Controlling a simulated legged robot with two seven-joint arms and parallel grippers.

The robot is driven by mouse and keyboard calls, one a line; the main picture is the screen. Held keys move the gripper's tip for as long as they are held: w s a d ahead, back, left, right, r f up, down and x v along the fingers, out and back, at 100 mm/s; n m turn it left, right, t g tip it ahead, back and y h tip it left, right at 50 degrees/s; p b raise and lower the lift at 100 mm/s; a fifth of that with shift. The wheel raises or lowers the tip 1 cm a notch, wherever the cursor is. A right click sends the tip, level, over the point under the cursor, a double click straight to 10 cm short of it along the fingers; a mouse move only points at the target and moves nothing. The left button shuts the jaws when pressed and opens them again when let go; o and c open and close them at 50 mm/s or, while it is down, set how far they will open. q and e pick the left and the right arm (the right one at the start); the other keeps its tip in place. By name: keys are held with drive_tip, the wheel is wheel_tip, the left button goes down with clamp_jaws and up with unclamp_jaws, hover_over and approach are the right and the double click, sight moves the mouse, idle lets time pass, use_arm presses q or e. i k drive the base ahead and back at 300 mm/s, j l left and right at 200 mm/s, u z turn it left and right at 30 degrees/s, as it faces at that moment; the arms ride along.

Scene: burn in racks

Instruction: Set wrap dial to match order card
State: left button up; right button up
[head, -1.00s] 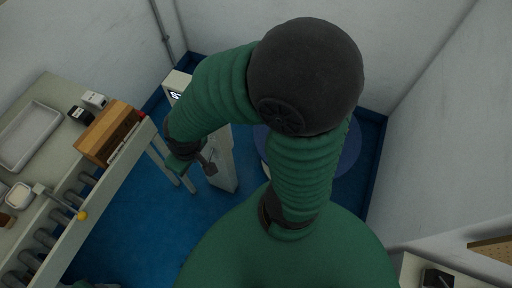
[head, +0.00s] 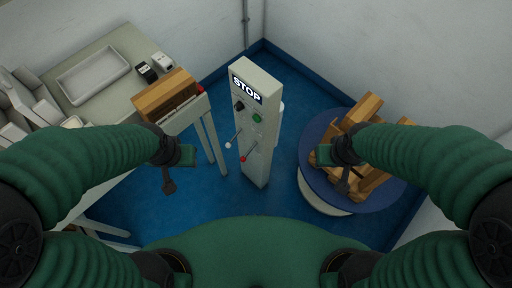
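A pale control post (head: 258,85) stands upright in the middle of the head view. It has a sign reading STOP (head: 246,90), a black dial (head: 239,106), a green button (head: 257,118) and two levers, one with a white knob (head: 228,145), one with a red knob (head: 243,158). The dial's markings are too small to read. I cannot make out an order card. My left gripper (head: 170,187) hangs left of the post, apart from it. My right gripper (head: 343,185) is right of the post, in front of the turntable in the picture. Their finger gaps cannot be made out.
A round blue turntable (head: 314,180) at right bears a stack of wooden pieces (head: 372,150). A bench (head: 112,42) at left holds a grey tray (head: 92,75), a wooden box (head: 165,95) and two small devices (head: 162,62). Blue floor (head: 220,190) around the post is clear.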

sight(238, 107)
drive_tip(key=k+j+u, duration=0.35)
drive_tip(key=j+u, duration=0.15)
drive_tip(key=j, duration=0.25)
drive_tip(key=k+j+u, duration=0.25)
drive_tip(key=j, duration=0.15)
drive_tip(key=i, duration=0.1)
